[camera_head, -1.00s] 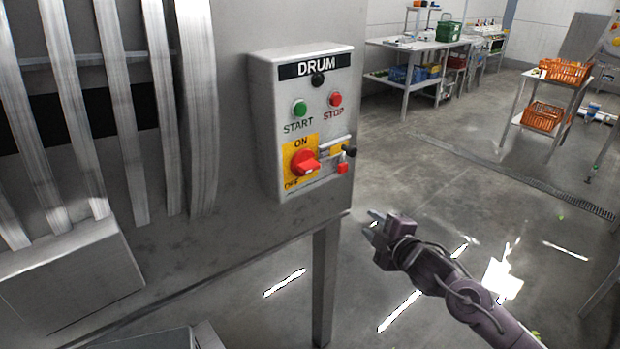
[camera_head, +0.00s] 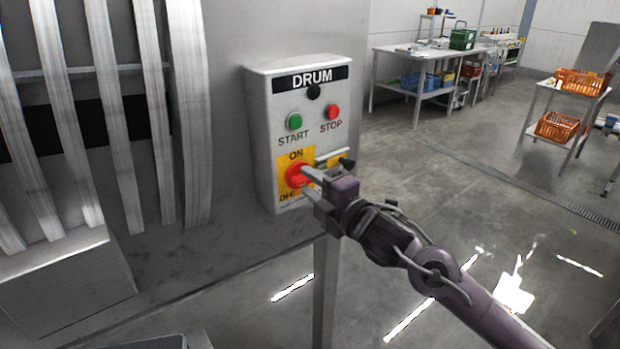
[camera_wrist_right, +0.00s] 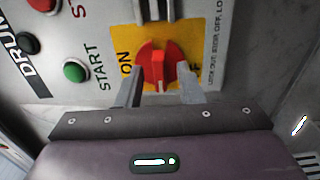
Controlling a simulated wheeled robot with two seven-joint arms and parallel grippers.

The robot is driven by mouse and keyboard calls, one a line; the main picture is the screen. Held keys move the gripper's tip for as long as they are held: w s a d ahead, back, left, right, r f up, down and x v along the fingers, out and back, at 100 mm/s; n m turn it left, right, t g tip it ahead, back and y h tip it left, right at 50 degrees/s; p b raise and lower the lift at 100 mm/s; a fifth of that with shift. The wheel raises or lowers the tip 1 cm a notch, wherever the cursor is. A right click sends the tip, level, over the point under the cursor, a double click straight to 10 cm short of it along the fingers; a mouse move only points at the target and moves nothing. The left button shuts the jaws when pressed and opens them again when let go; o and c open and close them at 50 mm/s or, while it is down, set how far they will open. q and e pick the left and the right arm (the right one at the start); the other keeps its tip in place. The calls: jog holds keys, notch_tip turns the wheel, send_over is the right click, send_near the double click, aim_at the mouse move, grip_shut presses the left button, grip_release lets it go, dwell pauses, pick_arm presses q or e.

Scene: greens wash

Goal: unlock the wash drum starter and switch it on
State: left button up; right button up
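The grey starter box (camera_head: 262,130), labelled DRUM, is fixed to the machine's side. It has a green START button (camera_head: 294,121), a red STOP button (camera_head: 332,112) and a red rotary switch (camera_head: 297,175) on a yellow ON/OFF plate. My right gripper (camera_head: 309,184) is at the switch. In the right wrist view its fingers stand open either side of the red switch (camera_wrist_right: 157,62), with gaps showing. My left gripper is out of view.
Slatted metal bars (camera_head: 110,100) and the machine's sheet-metal side lie left of the box. The floor (camera_head: 440,170) to the right is open. A workbench (camera_head: 425,50) and orange crates (camera_head: 557,126) are well back.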

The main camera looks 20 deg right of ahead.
jog(key=shift+w+a, duration=0.2)
jog(key=shift+w, duration=0.1)
grip_shut()
